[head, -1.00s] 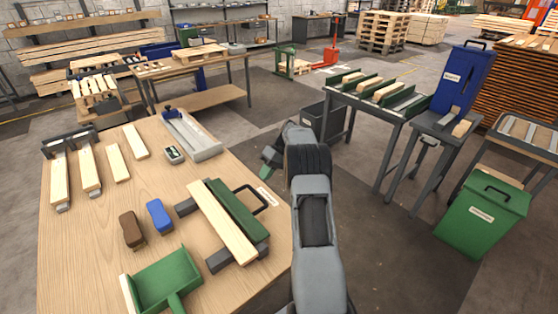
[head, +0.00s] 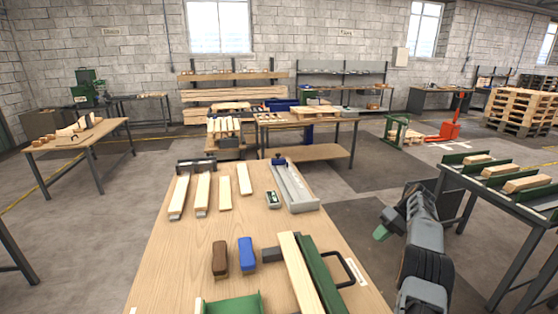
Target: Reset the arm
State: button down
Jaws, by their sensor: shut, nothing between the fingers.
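My gray arm stands at the right in the head view, to the right of the wooden workbench (head: 185,262). It is bent, and its end turns back down to the left. My gripper (head: 381,233) shows as a small green-tipped end beside the bench's right edge, over the floor. It is shut and empty, apart from everything on the bench. Much of its body is hidden behind the arm.
The bench bears wooden strips (head: 203,192), a gray channel fixture (head: 295,188), a brown block (head: 219,257), a blue block (head: 246,254) and a green clamp fixture (head: 320,270). A rack table with green dividers (head: 500,180) stands right of my arm.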

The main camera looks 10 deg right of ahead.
notch_tip(320, 180, down, 6)
jog(key=s+a+r+m+h, duration=0.1)
jog(key=s+m+h, duration=0.1)
jog(key=m, duration=0.3)
jog(key=s+a+r+n+t+h, duration=0.2)
jog(key=s+a+r, duration=0.5)
jog(key=s+a, duration=0.5)
jog(key=s+a+r+n+t+h, duration=0.2)
jog(key=s+a+r+h, duration=0.2)
jog(key=s+a, duration=0.8)
jog(key=shift+a+r+t, duration=0.4)
jog(key=shift+a+r, duration=0.05)
jog(key=shift+r, duration=0.95)
